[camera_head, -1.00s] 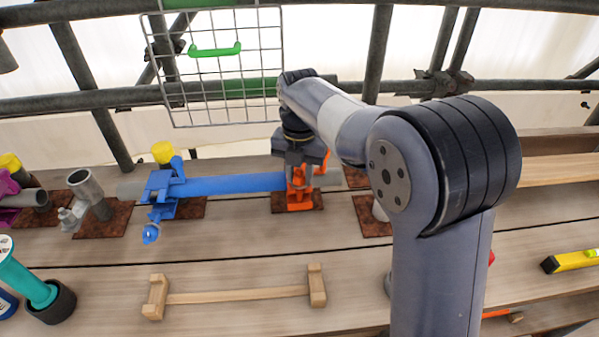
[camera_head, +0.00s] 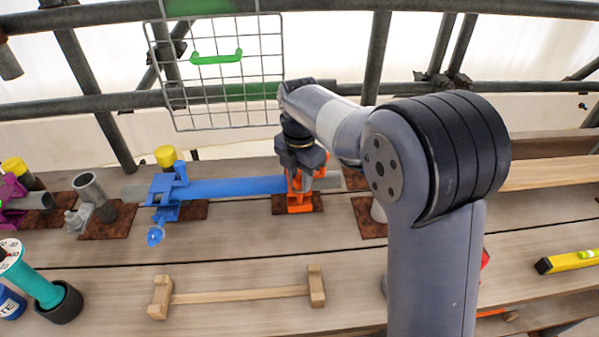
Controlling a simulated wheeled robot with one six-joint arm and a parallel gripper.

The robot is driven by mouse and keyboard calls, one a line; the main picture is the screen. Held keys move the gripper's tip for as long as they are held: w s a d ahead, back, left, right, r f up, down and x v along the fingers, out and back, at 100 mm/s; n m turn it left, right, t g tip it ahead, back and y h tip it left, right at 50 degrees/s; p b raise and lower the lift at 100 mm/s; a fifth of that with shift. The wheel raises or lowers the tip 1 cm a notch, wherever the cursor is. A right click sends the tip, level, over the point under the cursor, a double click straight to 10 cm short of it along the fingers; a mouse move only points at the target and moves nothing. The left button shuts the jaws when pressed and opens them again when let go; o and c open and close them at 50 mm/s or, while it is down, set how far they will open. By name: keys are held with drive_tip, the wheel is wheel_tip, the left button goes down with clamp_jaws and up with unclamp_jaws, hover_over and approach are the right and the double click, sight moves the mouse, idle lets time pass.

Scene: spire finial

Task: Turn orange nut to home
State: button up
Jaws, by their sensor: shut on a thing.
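The orange clamp (camera_head: 299,203) sits on a rusty plate at the right end of the blue pipe (camera_head: 235,187). My gripper (camera_head: 302,168) is at the top of this clamp, reaching down from above. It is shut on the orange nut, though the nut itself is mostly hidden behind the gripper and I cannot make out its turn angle. A blue clamp (camera_head: 165,195) with a blue nut (camera_head: 155,236) hanging at its front holds the pipe's left end.
A wire mesh panel with a green handle (camera_head: 216,58) hangs behind. A wooden rack (camera_head: 240,295) lies in front. A teal tool (camera_head: 35,280) stands at the left, a yellow level (camera_head: 570,262) at the right. Grey scaffold tubes cross the back.

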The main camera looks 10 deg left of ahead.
drive_tip(key=m+p, duration=0.2)
drive_tip(key=m, duration=0.4)
drive_tip(key=shift+r, duration=0.1)
drive_tip(key=m+p, duration=0.1)
drive_tip(key=m, duration=0.5)
drive_tip(key=shift+m, duration=0.4)
drive_tip(key=m, duration=0.5)
drive_tip(key=shift+p, duration=0.35)
drive_tip(key=m, duration=0.6)
drive_tip(key=shift+m, duration=0.4)
drive_tip(key=m, duration=0.6)
drive_tip(key=shift+p, duration=0.4)
drive_tip(key=m, duration=0.5)
drive_tip(key=shift+m, duration=0.4)
drive_tip(key=m, duration=1.2)
